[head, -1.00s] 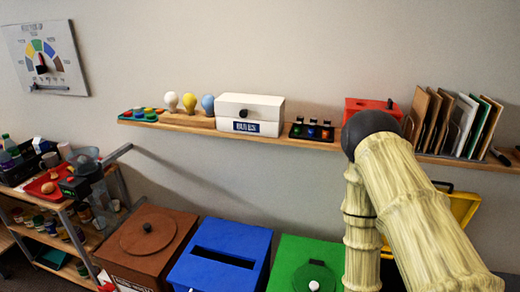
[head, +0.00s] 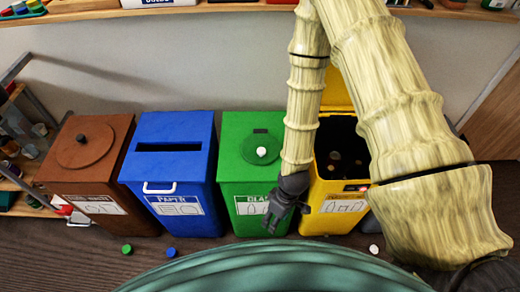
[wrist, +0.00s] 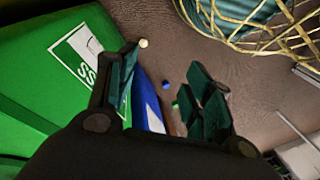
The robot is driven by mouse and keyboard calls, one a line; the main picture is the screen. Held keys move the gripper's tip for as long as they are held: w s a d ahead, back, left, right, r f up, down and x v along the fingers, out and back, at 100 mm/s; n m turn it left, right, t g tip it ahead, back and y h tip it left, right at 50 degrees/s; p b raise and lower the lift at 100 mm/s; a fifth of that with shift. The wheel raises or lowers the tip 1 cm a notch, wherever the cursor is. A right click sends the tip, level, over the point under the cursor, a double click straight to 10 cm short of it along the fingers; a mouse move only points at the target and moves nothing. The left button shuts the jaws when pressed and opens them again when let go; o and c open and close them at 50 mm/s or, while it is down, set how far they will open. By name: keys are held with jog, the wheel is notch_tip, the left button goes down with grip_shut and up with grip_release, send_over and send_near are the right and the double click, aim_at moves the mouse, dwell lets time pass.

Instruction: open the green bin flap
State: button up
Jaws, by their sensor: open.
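The green bin (head: 235,122) stands between the blue and yellow bins. Its lid carries a round green flap (head: 252,139) with a white knob (head: 262,152). The flap appears to lie flat and closed. My gripper (head: 283,218) points down in front of the green bin's right front side, below the lid and apart from the knob. Its jaws are open and empty, and the spread fingers also show in the wrist view (wrist: 166,90). There the green bin's side (wrist: 35,60) and white label (wrist: 82,50) lie left of the fingers. The flap does not clearly show there.
The blue bin (head: 170,132) and brown bin (head: 107,140) stand left. The yellow bin (head: 330,222), lid raised, stands right, partly behind my arm. Blue (head: 171,252), green (head: 127,248) and white caps (head: 374,249) lie on the floor. A shelf (head: 90,15) runs above.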

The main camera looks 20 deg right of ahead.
jog(key=w+a+r+n+b, duration=0.1)
jog(key=w+r+n+b, duration=0.1)
jog(key=w+n, duration=0.35)
notch_tip(320, 180, up, 15)
jog(key=n+h+b, duration=0.2)
jog(key=n+b, duration=0.4)
jog(key=n, duration=0.6)
send_over(261, 150)
jog(key=shift+t, duration=0.3)
notch_tip(261, 150, down, 10)
jog(key=shift+f, duration=0.2)
jog(key=shift+p, duration=0.3)
grip_shut()
